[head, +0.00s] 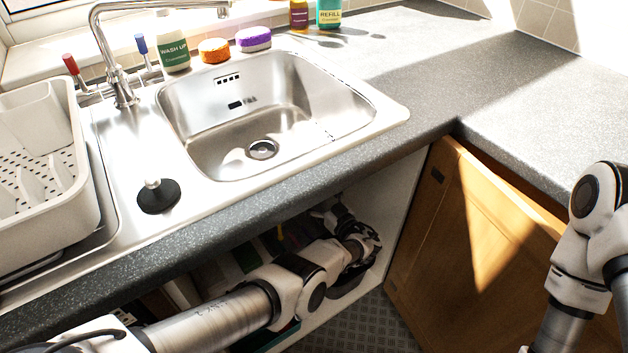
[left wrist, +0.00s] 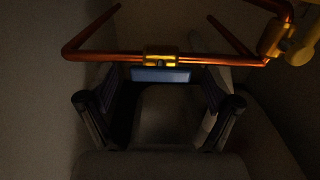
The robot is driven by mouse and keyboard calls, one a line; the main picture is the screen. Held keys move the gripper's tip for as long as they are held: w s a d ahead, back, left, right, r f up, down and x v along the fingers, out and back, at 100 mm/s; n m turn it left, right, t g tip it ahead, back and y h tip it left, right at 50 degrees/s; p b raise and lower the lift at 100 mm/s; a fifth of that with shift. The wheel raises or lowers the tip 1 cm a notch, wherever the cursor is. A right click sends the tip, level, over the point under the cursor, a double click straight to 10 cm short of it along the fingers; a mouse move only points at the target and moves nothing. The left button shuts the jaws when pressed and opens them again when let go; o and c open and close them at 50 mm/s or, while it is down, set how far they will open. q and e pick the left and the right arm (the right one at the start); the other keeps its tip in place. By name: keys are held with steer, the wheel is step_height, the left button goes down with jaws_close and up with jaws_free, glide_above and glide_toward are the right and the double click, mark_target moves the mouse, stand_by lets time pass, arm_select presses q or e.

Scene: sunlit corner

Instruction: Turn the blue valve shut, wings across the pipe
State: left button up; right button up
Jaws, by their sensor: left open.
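The blue valve (left wrist: 160,75) shows in the dim left wrist view as a short blue bar on a brass body (left wrist: 160,57). The body sits on a horizontal copper pipe (left wrist: 105,57). The blue wings lie along the pipe, parallel to it. My left gripper (left wrist: 158,90) is open, with one finger to each side of the blue wings and apart from them. In the head view my left arm reaches into the cupboard under the sink, and the countertop edge hides the valve. My right gripper is out of view; only part of its arm shows at the right.
The sink (head: 262,140) and grey countertop (head: 395,50) lie above the cupboard opening. A wooden door (head: 470,240) stands open to the right. A second brass fitting (left wrist: 278,38) is at the wrist view's upper right. A dish rack (head: 85,170) stands left.

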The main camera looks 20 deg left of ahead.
arm_select(q)
steer(key=c, duration=1.2)
steer(key=shift+o, duration=0.2)
steer(key=shift+m, duration=0.4)
steer(key=shift+m+b, duration=0.95)
steer(key=shift+m, duration=2.05)
steer(key=shift+r, duration=0.1)
